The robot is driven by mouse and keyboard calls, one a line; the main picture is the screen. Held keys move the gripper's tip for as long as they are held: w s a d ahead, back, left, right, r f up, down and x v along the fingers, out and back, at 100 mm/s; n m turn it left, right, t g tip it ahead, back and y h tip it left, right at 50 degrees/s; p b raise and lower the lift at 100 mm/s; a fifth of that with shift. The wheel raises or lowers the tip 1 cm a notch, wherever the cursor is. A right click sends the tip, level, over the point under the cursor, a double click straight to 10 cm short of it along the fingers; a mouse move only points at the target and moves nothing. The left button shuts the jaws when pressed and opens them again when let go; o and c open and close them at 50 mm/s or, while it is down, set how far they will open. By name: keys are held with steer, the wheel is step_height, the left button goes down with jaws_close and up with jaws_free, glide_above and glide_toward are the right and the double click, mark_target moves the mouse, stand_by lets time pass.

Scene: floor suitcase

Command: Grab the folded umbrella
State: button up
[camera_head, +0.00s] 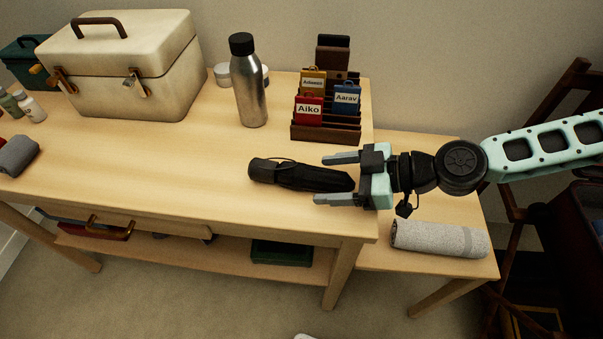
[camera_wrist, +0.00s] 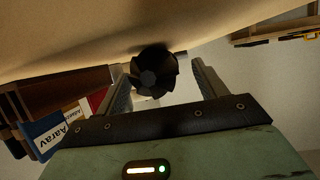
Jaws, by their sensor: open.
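The folded umbrella (camera_head: 300,174) is black and lies on the wooden table, its length running left to right. In the wrist view its near end (camera_wrist: 154,72) shows as a dark round bundle of folds between the finger tips. My gripper (camera_head: 329,178) is open at the umbrella's right end, with one finger on the far side and one on the near side. In the wrist view the fingers of my gripper (camera_wrist: 160,85) stand on either side of the umbrella's end. I cannot tell whether either finger touches it.
A wooden rack (camera_head: 326,133) with name tags stands just behind my gripper. A steel bottle (camera_head: 248,85) and a cream case (camera_head: 125,65) stand farther left on the table (camera_head: 180,190). A grey rolled towel (camera_head: 440,238) lies on the lower bench at right.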

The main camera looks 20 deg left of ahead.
steer(key=shift+x, duration=0.95)
